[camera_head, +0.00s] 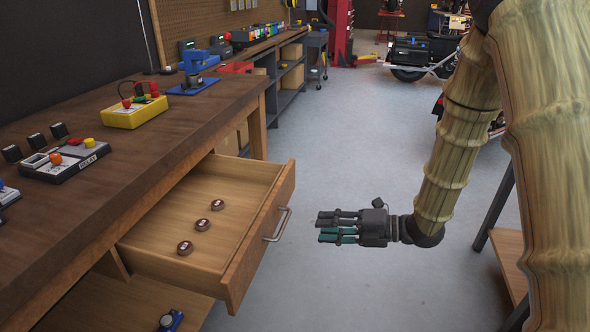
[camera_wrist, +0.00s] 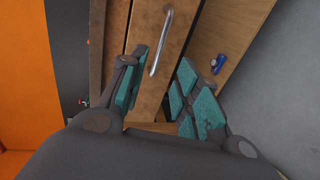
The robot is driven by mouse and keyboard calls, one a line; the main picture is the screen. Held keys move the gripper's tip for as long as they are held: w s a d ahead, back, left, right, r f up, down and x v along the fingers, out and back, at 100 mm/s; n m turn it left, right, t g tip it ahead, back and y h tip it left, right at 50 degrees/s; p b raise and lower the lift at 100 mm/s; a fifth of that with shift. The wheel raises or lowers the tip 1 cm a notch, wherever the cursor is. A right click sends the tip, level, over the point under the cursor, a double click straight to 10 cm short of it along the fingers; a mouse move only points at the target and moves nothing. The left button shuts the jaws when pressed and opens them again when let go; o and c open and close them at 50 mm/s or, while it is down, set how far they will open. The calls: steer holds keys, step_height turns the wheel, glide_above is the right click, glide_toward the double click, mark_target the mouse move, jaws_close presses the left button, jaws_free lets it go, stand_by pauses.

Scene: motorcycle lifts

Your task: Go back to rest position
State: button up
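My gripper (camera_head: 332,227) is in mid-air over the floor, to the right of the open drawer, with its fingers pointing left toward it. In the wrist view its teal finger pads stand apart with nothing between them, so the gripper (camera_wrist: 158,95) is open and empty. The wooden drawer (camera_head: 258,235) is pulled out of the workbench, and three small round brown pieces (camera_head: 202,225) lie in it. Its metal handle (camera_head: 277,225) is short of my fingertips, apart from them; the handle also shows in the wrist view (camera_wrist: 160,43).
The workbench (camera_head: 125,165) on the left carries a yellow device (camera_head: 135,112), a relay box (camera_head: 65,162) and a blue tool (camera_head: 196,68). A blue object (camera_head: 171,320) lies on the lower shelf. Motorcycles stand at the back right. The floor (camera_head: 350,140) between is clear.

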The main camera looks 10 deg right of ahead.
step_height(320, 180, down, 10)
steer(key=m+t+h, duration=0.1)
steer(key=m+h, duration=0.2)
steer(key=m, duration=0.4)
steer(key=s+d+f+m+g+h, duration=0.1)
steer(key=s+f+m+h, duration=0.3)
steer(key=s+f+m, duration=0.55)
steer(key=s+d+f+m+g+h, duration=0.2)
steer(key=s+f+m+h, duration=0.2)
steer(key=s+f+m, duration=0.55)
steer(key=s+d+f+m+g+h, duration=0.1)
steer(key=s+f+m+g+h, duration=0.2)
steer(key=s, duration=0.5)
steer(key=s+d+f+m+g, duration=0.1)
steer(key=s+f+m+g, duration=0.15)
steer(key=s+f, duration=0.35)
step_height(320, 180, up, 18)
steer(key=p, duration=1.7)
steer(key=shift+s+a+f+t, duration=0.2)
steer(key=shift+s+t, duration=0.1)
steer(key=shift+t, duration=0.15)
steer(key=shift+s+a, duration=0.1)
